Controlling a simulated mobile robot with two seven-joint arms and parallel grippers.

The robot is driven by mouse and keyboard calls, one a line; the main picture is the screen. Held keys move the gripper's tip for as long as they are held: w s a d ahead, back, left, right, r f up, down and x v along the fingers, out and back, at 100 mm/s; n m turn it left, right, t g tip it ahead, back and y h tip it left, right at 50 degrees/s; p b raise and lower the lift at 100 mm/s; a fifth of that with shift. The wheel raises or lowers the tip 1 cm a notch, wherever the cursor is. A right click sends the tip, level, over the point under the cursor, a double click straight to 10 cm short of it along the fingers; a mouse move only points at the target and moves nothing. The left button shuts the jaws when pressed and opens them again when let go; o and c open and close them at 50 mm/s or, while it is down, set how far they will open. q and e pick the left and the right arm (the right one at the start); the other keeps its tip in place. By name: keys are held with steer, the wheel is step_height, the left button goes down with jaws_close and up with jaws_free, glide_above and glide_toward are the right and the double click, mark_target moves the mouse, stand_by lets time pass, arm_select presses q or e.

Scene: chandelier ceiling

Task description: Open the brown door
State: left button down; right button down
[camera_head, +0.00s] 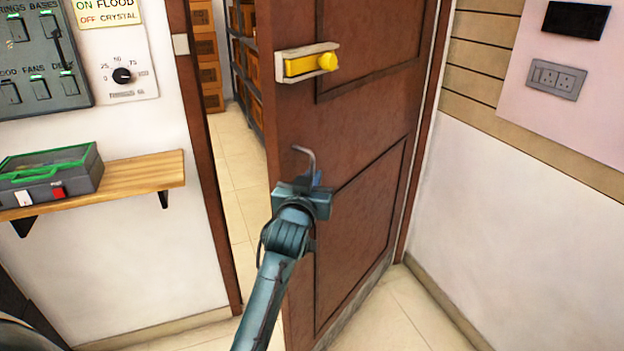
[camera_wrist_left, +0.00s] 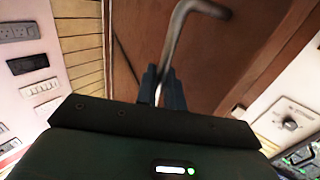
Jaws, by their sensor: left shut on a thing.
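The brown door (camera_head: 355,130) stands ajar, its left edge away from the frame and its right side at the wall. Through the gap I see a room with a tiled floor. The door's metal lever handle (camera_head: 305,157) is bent like a hook; it also shows in the left wrist view (camera_wrist_left: 180,40). My left gripper (camera_head: 316,181) is at the door's left part, its fingers shut on the handle. Its fingers show in the left wrist view (camera_wrist_left: 162,90), with the handle's bend beyond them. My right gripper is not in view.
A yellow latch (camera_head: 311,65) sits higher on the door. A wooden shelf (camera_head: 150,172) with a grey-green box (camera_head: 60,178) juts from the left wall. Shelves of brown boxes (camera_head: 207,60) stand beyond the gap. Floor (camera_head: 385,310) shows clear at the door's foot.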

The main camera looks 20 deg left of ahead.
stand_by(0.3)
arm_select(q)
steer(key=c, duration=1.6)
jaws_free()
steer(key=shift+c, duration=0.2)
steer(key=shift+s, duration=0.1)
